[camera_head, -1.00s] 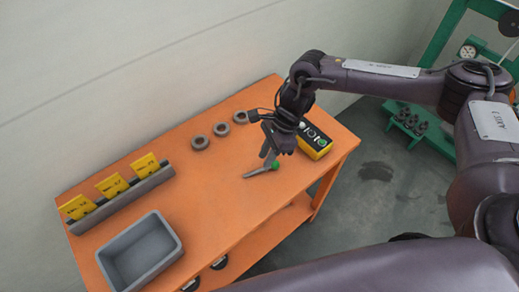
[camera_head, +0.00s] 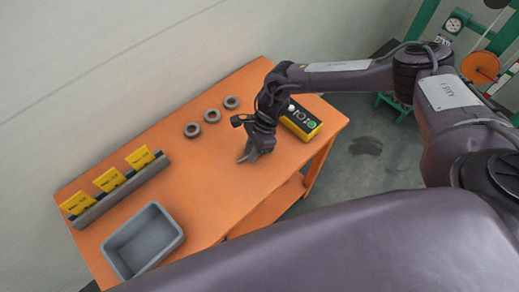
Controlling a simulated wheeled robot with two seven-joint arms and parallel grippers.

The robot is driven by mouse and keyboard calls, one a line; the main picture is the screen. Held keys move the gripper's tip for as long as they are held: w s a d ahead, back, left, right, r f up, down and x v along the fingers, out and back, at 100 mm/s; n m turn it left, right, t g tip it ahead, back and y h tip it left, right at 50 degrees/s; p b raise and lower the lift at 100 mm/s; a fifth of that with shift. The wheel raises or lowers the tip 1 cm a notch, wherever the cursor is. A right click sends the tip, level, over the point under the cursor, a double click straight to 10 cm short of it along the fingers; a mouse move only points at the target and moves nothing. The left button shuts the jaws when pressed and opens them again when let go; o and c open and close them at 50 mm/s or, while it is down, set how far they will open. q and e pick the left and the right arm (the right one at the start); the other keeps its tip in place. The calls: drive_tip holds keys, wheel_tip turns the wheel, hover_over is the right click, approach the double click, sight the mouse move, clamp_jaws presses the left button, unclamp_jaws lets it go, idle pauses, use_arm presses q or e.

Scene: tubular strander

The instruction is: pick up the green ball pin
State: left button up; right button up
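My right gripper (camera_head: 250,155) points down at the orange table, left of the yellow box. Its fingers show only as small grey shapes close to the tabletop, and I cannot tell whether they are apart or closed. I cannot make out the green ball pin; the gripper and wrist cover the area around the fingertips. Whether any grey part there belongs to the pin is unclear. My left gripper is not in view.
The orange table (camera_head: 205,190) holds a yellow box with buttons (camera_head: 301,120), several dark rings (camera_head: 212,115), a grey rack with yellow tags (camera_head: 118,189) and an empty-looking grey bin (camera_head: 177,244). Green machinery stands at the upper right. The table's middle is clear.

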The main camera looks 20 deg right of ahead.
clamp_jaws()
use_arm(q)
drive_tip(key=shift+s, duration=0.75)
use_arm(e)
drive_tip(key=shift+r, duration=0.1)
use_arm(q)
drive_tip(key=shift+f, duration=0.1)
